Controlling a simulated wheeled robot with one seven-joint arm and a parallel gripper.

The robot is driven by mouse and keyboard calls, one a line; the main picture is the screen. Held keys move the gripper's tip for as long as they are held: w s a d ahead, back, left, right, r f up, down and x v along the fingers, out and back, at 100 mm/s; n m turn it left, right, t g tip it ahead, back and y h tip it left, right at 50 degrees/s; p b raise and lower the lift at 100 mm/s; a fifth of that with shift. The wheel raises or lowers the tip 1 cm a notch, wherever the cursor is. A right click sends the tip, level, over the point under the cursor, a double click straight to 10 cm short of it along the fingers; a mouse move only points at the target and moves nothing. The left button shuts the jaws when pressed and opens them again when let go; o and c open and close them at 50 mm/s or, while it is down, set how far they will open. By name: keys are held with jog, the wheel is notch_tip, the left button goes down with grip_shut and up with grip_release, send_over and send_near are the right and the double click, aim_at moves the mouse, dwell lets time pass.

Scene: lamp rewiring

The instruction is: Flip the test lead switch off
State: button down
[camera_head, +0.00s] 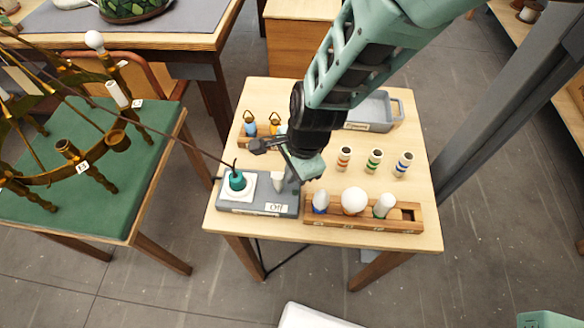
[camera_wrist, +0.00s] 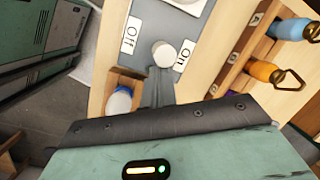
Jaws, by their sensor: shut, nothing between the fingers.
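The grey test lead box (camera_head: 232,204) sits at the front left corner of the small wooden table. Its white switch knob (camera_head: 278,181) stands behind a front label reading Off (camera_head: 277,208). In the wrist view the knob (camera_wrist: 163,53) lies between the Off label (camera_wrist: 131,35) and a second label (camera_wrist: 182,57), closer to the second, whose text is hard to read. A teal plug (camera_head: 237,182) with a lead stands on the box's white pad. My gripper (camera_wrist: 160,84) is shut and empty, its tips close beside the knob; I cannot tell whether they touch it.
A wooden rack (camera_head: 330,221) with bulbs stands right of the box. Bottles with hooks, orange (camera_wrist: 262,70) and blue (camera_wrist: 291,29), stand behind it. Striped cylinders (camera_head: 374,160) and a grey tray (camera_head: 371,113) stand on the right. A brass chandelier (camera_head: 60,150) rests on the green-topped table at left.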

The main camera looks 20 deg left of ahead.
jog(key=shift+s+t, duration=0.35)
jog(key=shift+t, duration=0.05)
jog(key=shift+s+d, duration=0.1)
jog(key=shift+s, duration=0.2)
jog(key=shift+p+v, duration=0.85)
